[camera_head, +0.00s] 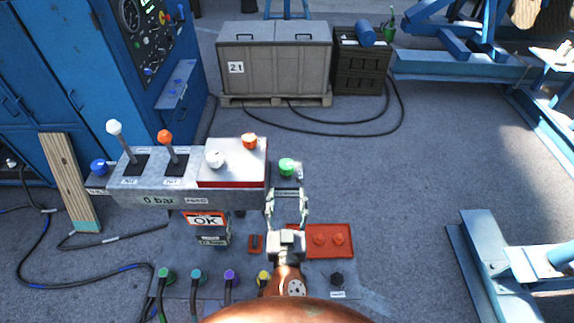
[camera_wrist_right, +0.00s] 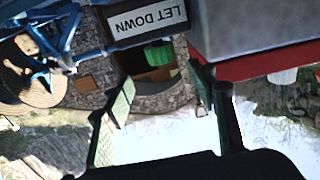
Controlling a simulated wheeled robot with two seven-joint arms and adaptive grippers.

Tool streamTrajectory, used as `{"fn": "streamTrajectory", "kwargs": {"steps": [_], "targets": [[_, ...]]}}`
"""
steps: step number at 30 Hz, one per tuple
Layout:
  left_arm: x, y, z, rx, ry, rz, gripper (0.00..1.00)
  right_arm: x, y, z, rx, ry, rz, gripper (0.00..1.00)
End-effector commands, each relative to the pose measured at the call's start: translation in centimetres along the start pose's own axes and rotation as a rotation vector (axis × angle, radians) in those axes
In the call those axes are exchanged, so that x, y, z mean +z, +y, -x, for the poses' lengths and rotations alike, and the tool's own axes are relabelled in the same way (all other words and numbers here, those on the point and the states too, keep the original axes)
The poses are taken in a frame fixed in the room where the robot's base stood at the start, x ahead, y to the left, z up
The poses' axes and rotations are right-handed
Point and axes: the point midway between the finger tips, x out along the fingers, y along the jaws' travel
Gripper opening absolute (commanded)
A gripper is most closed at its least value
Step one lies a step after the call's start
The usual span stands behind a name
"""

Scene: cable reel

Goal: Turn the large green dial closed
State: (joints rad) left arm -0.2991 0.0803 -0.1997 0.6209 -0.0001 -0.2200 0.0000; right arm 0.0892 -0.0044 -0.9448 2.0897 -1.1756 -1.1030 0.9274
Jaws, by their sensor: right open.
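The green dial (camera_head: 287,166) sits at the right end of the grey control console (camera_head: 150,198) in the head view. My right gripper (camera_head: 287,194) is open just in front of and below the dial, its two fingers apart and pointing towards it. In the head view a small gap seems to lie between fingertips and dial; contact cannot be told. In the wrist view my right gripper (camera_wrist_right: 160,103) also shows open, with nothing between its fingers. A green object (camera_wrist_right: 158,55) shows beyond them; I cannot tell what it is. My left gripper is out of view.
A red tray (camera_head: 344,229) lies right of my gripper. Coloured cable plugs stand along the front. The floor to the right is open up to a blue frame (camera_head: 510,262).

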Motion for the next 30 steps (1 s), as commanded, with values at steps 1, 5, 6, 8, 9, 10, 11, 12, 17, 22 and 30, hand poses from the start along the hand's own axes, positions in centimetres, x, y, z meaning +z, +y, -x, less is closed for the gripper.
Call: {"fn": "streamTrajectory", "kwargs": {"steps": [1, 5, 6, 8, 9, 10, 11, 12, 17, 22, 30], "targets": [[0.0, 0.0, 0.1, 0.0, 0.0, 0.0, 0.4, -0.3, -0.1, -0.2, -0.001, 0.008, 0.0, 0.52], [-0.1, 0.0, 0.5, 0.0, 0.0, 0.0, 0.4, -0.5, -0.2, -1.7, -0.001, 0.01, 0.001, 0.52], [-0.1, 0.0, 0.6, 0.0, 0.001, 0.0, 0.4, -0.5, -0.1, -2.5, -0.001, 0.009, 0.002, 0.52], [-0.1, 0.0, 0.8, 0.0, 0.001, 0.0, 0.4, -0.6, -0.2, -3.6, -0.001, 0.01, 0.003, 0.52], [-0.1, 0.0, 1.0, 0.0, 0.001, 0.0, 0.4, -0.5, -0.1, -4.5, -0.001, 0.009, 0.003, 0.52], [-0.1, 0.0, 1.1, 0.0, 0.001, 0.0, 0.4, -0.6, -0.1, -5.1, -0.001, 0.01, 0.004, 0.52], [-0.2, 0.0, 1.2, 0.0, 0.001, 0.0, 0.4, -0.5, -0.1, -5.7, 0.0, 0.009, 0.005, 0.52], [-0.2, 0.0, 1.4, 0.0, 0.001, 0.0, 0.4, -0.5, -0.1, -6.5, 0.0, 0.009, 0.004, 0.52], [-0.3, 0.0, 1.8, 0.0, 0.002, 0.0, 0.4, -0.5, -0.1, -9.3, 0.0, 0.007, 0.004, 0.52], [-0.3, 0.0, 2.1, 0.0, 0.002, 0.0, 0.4, -0.3, -0.1, -11.1, -0.001, 0.005, 0.002, 0.52], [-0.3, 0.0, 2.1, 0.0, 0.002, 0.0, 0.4, -0.2, -0.1, -11.8, -0.001, 0.004, 0.0, 0.52]]}}
